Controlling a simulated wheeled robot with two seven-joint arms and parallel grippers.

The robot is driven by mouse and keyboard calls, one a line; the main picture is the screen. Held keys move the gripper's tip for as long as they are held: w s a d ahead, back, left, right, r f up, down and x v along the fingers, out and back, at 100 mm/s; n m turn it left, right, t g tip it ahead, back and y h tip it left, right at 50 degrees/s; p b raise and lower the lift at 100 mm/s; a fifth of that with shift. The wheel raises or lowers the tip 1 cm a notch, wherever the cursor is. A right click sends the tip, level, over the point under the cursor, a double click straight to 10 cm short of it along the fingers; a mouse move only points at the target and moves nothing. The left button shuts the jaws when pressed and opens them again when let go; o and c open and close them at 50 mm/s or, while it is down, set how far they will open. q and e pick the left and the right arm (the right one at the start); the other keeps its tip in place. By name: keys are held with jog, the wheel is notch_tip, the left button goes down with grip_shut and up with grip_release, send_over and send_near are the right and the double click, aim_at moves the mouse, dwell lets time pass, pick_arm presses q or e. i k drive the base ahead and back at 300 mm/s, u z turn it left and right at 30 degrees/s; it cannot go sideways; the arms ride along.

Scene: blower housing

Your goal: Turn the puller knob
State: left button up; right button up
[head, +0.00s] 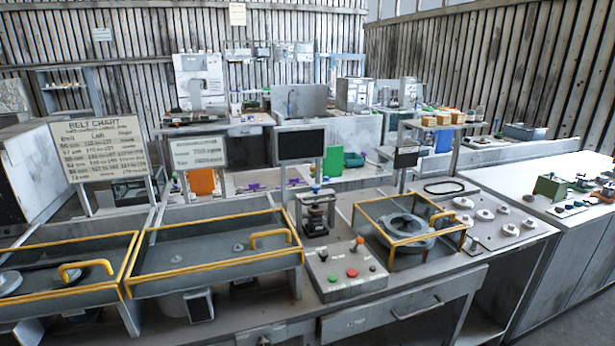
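No part of my left or right gripper shows in the head view. A small upright metal device (317,215) stands at the middle of the bench, behind the control box. The control box (345,272) carries a green button (333,279), a red button (352,273) and an orange-tipped lever (357,243). A grey round housing (403,229) sits inside a yellow-railed frame to the right.
Two yellow-railed trays (208,250) with lids and handles fill the bench's left. A plate with several pale round knobs (486,215) lies at right, near a black belt loop (444,186). Sign boards (101,150) and a dark screen (301,144) stand behind. A drawer (400,308) is in front.

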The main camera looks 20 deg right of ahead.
aim_at(314, 187)
jog(key=z, duration=0.35)
jog(key=i, duration=0.7)
jog(key=z, duration=0.6)
